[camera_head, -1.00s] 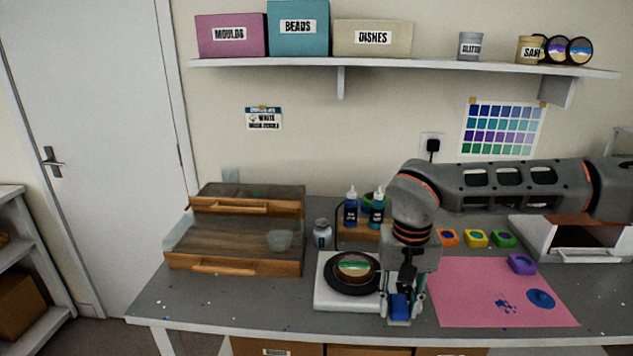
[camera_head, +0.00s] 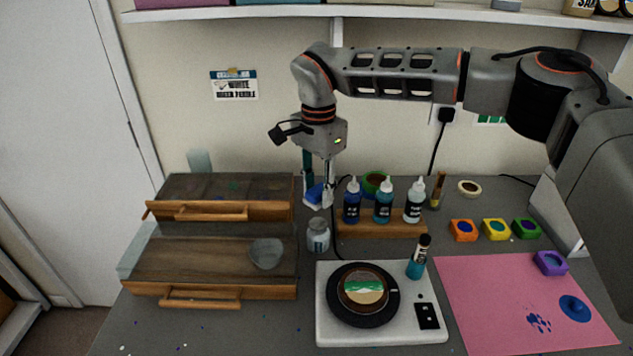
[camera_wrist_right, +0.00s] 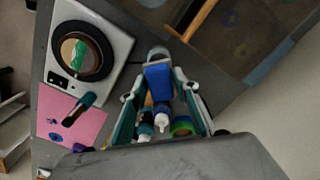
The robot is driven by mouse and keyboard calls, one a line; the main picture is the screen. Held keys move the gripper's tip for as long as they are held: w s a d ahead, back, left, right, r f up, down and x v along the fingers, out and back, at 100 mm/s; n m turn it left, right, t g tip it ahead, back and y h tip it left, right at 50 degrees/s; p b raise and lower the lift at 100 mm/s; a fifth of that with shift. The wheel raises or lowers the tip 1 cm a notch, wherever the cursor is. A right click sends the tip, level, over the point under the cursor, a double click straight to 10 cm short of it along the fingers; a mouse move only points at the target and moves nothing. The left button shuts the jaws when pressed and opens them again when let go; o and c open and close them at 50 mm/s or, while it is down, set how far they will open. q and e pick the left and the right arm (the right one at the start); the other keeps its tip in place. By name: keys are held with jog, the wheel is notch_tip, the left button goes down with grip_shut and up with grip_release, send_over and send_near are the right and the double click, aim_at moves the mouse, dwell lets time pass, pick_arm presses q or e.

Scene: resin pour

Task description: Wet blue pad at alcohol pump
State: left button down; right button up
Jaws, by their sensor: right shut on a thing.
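My right gripper (camera_head: 318,190) points down behind the turntable area and is shut on a blue pad (camera_head: 317,197), which has a paler lower side. In the right wrist view the blue pad (camera_wrist_right: 158,78) sits between the two fingers. A small bottle with a grey-white top (camera_head: 318,235), probably the alcohol pump, stands on the table just in front of and below the pad in the head view. In the wrist view its round grey top (camera_wrist_right: 158,53) shows partly behind the pad. I cannot tell whether they touch. My left gripper is not in view.
A wooden rack (camera_head: 380,226) with several dropper bottles stands right of the pump. A white turntable unit (camera_head: 380,330) carries a round piece, with a teal bottle (camera_head: 417,258) on its corner. Wooden trays (camera_head: 215,258) lie left. A pink mat (camera_head: 490,300) lies right.

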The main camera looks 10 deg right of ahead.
aim_at(318, 224)
jog(key=shift+s+f, duration=0.2)
jog(key=shift+f, duration=0.3)
notch_tip(318, 224, down, 4)
jog(key=shift+w+r+b, duration=0.1)
jog(key=shift+r+b, duration=0.05)
jog(key=shift+b, duration=0.7)
jog(key=shift+f+b, duration=0.3)
jog(key=shift+b, duration=0.1)
jog(key=shift+f, duration=0.3)
jog(key=shift+r, duration=0.1)
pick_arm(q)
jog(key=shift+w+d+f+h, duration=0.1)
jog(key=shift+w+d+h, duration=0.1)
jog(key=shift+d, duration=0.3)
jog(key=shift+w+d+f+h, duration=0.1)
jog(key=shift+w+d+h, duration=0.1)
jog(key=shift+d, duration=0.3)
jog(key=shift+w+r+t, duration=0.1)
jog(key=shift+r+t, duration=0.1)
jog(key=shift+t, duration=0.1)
pick_arm(e)
jog(key=shift+f, duration=0.3)
